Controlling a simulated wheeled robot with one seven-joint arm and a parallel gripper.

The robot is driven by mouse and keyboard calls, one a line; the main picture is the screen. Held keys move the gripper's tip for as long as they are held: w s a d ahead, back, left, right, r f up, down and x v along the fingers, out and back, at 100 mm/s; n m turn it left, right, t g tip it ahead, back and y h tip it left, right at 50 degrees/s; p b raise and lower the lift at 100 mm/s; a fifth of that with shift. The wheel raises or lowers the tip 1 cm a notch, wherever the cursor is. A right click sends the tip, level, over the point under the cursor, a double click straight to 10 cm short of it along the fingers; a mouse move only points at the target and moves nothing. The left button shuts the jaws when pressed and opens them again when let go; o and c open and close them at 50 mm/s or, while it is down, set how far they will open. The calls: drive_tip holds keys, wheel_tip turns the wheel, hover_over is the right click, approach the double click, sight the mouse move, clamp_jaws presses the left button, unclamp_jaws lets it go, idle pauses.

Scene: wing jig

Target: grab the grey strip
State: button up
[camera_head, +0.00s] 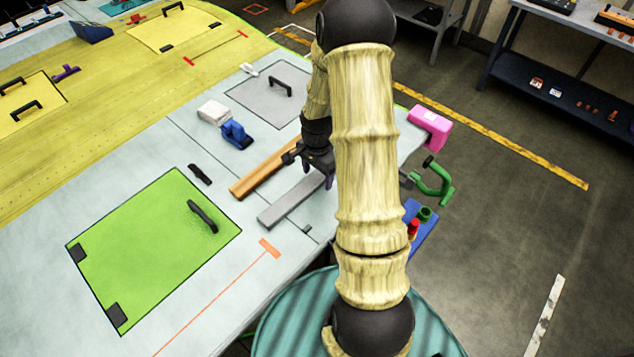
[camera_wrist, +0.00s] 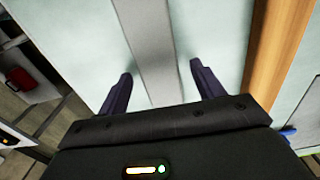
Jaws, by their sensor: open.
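The grey strip (camera_head: 288,205) lies flat on the pale work surface, in the middle of the head view. Its far end is hidden behind my arm and gripper. My gripper (camera_head: 311,170) is open and empty, pointing down at the strip's far part. In the wrist view the grey strip (camera_wrist: 150,45) runs between the two dark fingers of my gripper (camera_wrist: 161,69), with pale surface showing on both sides. The strip sits nearer the left finger at the tips. I cannot tell how high the fingertips are above the surface.
An orange-brown strip (camera_head: 258,172) lies left of the grey one, roughly parallel; it shows at right in the wrist view (camera_wrist: 272,62). A blue tool (camera_head: 236,135), a green panel (camera_head: 150,245), a pink block (camera_head: 430,128) and a green clamp (camera_head: 436,182) are around.

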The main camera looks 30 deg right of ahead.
sight(317, 177)
idle(0.5)
drive_tip(key=c, duration=1.2)
drive_tip(key=shift+r, duration=0.1)
drive_tip(key=shift+w+r+p, duration=0.15)
drive_tip(key=shift+r+p, duration=0.25)
wheel_tip(317, 177, up, 9)
drive_tip(key=p, duration=0.6)
drive_tip(key=shift+s, duration=0.2)
